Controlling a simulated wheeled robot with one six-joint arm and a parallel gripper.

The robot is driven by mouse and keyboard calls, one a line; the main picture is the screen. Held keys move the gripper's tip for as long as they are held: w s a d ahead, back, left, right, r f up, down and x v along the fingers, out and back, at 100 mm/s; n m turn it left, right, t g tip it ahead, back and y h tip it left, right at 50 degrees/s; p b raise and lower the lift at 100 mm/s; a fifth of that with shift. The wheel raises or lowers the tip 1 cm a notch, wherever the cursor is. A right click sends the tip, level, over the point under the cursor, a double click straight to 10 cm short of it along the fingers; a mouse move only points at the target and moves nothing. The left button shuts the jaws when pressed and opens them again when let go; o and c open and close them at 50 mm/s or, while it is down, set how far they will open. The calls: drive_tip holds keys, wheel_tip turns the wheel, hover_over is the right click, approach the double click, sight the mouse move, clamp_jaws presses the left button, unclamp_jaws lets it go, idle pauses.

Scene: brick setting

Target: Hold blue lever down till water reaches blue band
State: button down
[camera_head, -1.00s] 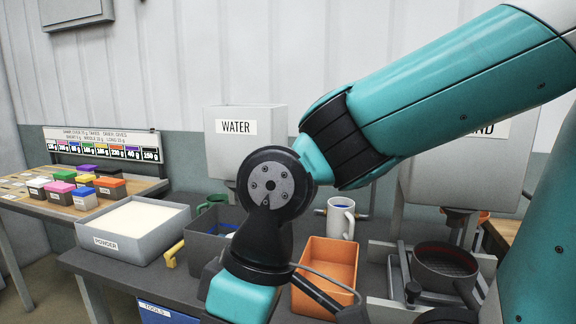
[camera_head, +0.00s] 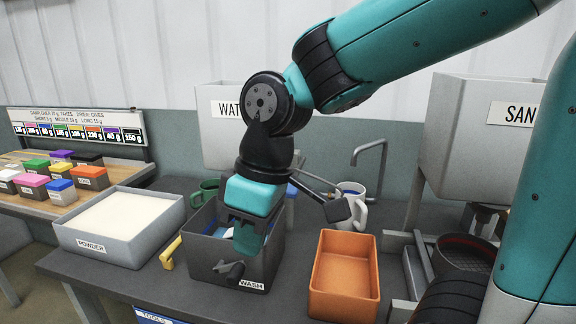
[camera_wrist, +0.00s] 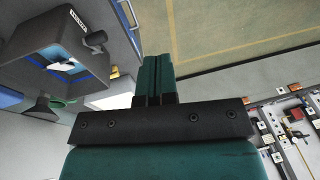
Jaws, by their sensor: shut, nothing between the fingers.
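The water tank (camera_head: 222,140) hangs on the wall, partly hidden behind my arm. A small blue piece (camera_head: 292,190) shows below it, just right of my wrist; I cannot tell whether it is the lever. A white mug (camera_head: 352,208) stands right of it with blue at its inner rim; its water level cannot be seen. My gripper (camera_head: 248,240) is shut and empty, pointing down in front of or over the grey wash bin, left of and apart from the mug. Its fingers (camera_wrist: 156,78) are together in the wrist view.
The grey wash bin (camera_head: 207,262) holds blue and white things. An orange tray (camera_head: 340,292) stands right of it and a powder tray (camera_head: 75,237) left. A green mug (camera_head: 197,200) is behind the bin. A sand hopper (camera_head: 455,125) stands at right.

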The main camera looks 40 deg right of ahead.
drive_tip(key=w+d+r+h+p, duration=0.2)
drive_tip(key=w+d+r+p, duration=0.3)
drive_tip(key=w+d+r, duration=0.45)
wheel_tip(320, 180, up, 3)
drive_tip(key=p, duration=0.2)
hover_over(290, 187)
drive_tip(key=shift+f+g+h, duration=0.25)
drive_tip(key=shift+g+h, duration=0.05)
drive_tip(key=shift+h, duration=0.1)
wheel_tip(290, 187, down, 14)
drive_tip(key=p, duration=0.3)
drive_tip(key=shift+a, duration=0.1)
